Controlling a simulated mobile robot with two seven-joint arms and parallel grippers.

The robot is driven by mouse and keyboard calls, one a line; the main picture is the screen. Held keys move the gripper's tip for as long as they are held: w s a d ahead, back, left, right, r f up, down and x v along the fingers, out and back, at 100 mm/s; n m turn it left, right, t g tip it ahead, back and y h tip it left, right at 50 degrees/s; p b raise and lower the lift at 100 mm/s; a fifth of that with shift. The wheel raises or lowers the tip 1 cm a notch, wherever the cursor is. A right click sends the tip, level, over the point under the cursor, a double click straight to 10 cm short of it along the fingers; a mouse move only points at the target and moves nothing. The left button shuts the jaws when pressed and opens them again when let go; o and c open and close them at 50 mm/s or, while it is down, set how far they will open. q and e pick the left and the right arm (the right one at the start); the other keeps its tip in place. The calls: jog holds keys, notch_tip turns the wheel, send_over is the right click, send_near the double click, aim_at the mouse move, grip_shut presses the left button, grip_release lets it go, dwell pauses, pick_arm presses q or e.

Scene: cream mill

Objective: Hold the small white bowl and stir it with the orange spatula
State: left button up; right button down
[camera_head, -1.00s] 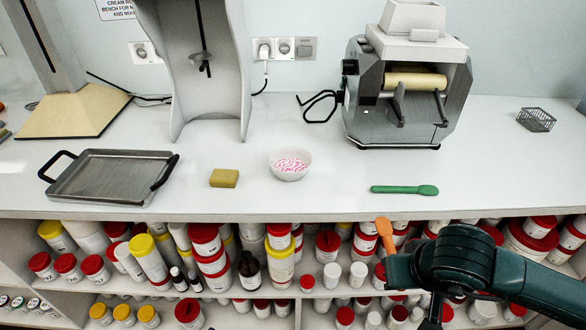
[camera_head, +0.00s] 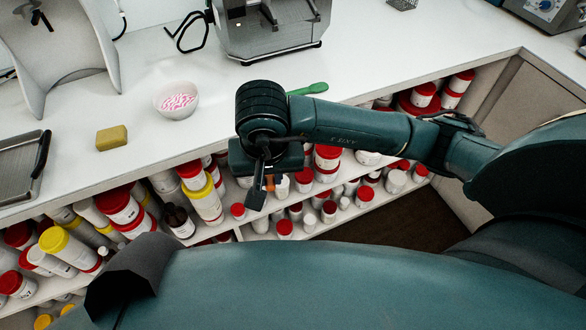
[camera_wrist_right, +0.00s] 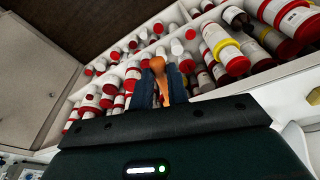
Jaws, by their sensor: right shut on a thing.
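The small white bowl (camera_head: 176,100) stands upright on the bench, with pink and white pieces inside. My right gripper (camera_head: 264,186) is in front of the bench edge, to the right of and nearer than the bowl, apart from it. It is shut on the orange spatula (camera_wrist_right: 158,68), which sticks out between its two fingers in the right wrist view. My left gripper is not in view.
A yellow-brown block (camera_head: 111,138) lies left of the bowl, and a metal tray (camera_head: 18,170) farther left. A green spatula (camera_head: 308,89) lies partly behind my right arm. The mill (camera_head: 270,30) stands behind. Shelves below hold several jars (camera_head: 122,207).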

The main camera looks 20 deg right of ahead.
jog(key=w+a+r+m+g+y, duration=0.1)
jog(key=w+a+r+m+y, duration=0.3)
jog(key=m, duration=0.3)
jog(key=w+a+r+m+g+y, duration=0.1)
jog(key=w+a+r+m+y, duration=0.1)
jog(key=a+r+m+y, duration=0.4)
jog(key=w+d+r+m+t+y, duration=0.2)
jog(key=w+r+m+t, duration=0.25)
jog(key=w+t, duration=0.35)
jog(key=w+d+r+m+t+y, duration=0.25)
jog(key=w+m+t, duration=0.3)
jog(key=w, duration=0.45)
notch_tip(320, 180, down, 8)
jog(key=shift+h, duration=0.35)
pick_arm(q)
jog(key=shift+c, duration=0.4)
